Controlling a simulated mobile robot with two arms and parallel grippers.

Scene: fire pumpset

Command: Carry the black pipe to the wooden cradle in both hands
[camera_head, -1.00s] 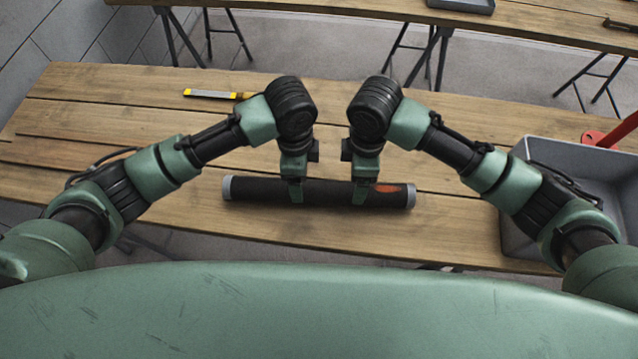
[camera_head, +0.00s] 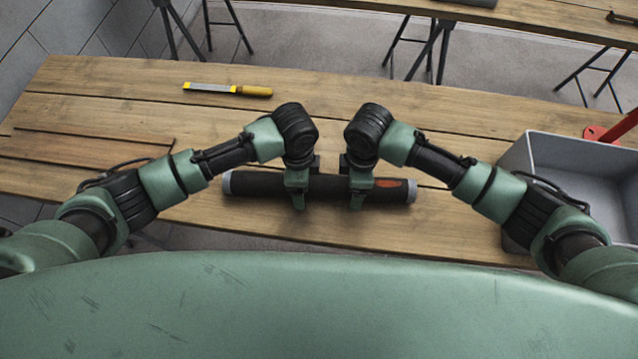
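The black pipe (camera_head: 330,188) with grey ends and an orange-red patch near its right end lies left to right over the plank table. My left gripper (camera_head: 298,192) is at the pipe left of its middle, and my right gripper (camera_head: 359,192) is right of it, beside the patch. Each has a green finger crossing in front of the pipe, its tip showing below the pipe's near edge. The far fingers are largely hidden, so whether the jaws are closed is unclear. I cannot make out a wooden cradle in this view.
The plank table (camera_head: 330,115) holds a yellow-handled tool (camera_head: 228,89) at the back and a flat brown board (camera_head: 90,148) at left. A grey bin (camera_head: 575,155) with a red item (camera_head: 612,130) behind it stands at right. Another plank table (camera_head: 560,25) stands beyond.

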